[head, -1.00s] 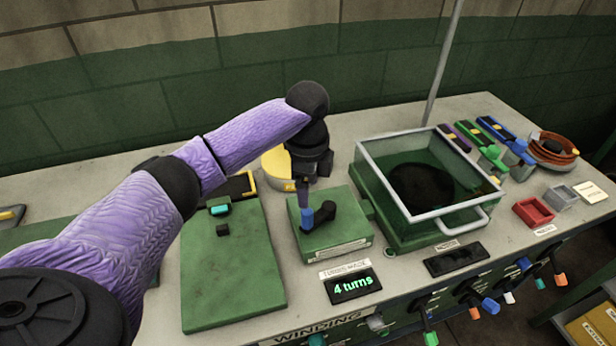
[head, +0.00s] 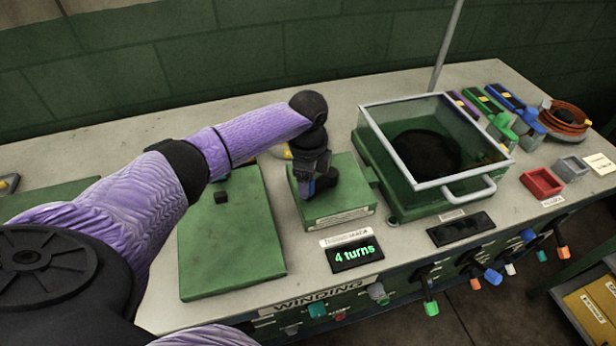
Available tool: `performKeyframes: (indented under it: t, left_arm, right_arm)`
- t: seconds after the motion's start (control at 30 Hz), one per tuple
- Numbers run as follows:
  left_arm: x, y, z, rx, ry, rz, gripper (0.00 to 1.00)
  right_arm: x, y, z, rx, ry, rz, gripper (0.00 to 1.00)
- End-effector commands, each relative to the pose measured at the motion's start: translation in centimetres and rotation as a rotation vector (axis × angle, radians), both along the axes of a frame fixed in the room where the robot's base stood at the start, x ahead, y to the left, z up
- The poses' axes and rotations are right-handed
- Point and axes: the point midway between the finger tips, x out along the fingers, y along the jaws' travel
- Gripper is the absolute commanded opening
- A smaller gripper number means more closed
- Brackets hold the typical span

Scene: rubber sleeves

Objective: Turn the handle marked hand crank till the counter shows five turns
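The hand crank is a black crank arm (head: 327,181) on top of a green box (head: 345,210), with a blue upright handle at its left end. My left gripper (head: 309,188) points down over that handle, its fingertips at handle height. The gripper covers most of the handle, so I cannot tell whether the fingers are closed on it. The counter (head: 355,253) in front of the box reads "4 turns" in green. My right gripper is out of view.
A green plate (head: 232,245) lies left of the crank box. A glass-sided green case (head: 405,190) with a front handle stands close on the right. Red (head: 542,183) and grey (head: 571,169) trays sit farther right. Knobs and levers line the bench front.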

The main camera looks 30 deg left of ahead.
Motion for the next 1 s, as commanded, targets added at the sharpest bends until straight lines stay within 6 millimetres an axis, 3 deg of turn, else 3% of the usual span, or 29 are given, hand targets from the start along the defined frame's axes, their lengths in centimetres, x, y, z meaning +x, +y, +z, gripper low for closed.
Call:
performKeyframes:
  t: [0.03,0.3,1.0]
  left_arm:
    - [0.0,0.0,0.01,0.0,0.0,0.0,0.55]
    - [0.0,0.0,0.02,0.0,0.0,0.0,0.0]
    - [0.0,0.01,0.03,0.0,0.0,0.001,0.0]
  right_arm:
    - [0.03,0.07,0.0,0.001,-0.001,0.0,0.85]
    - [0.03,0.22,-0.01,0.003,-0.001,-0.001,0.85]
    - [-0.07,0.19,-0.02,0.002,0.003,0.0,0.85]
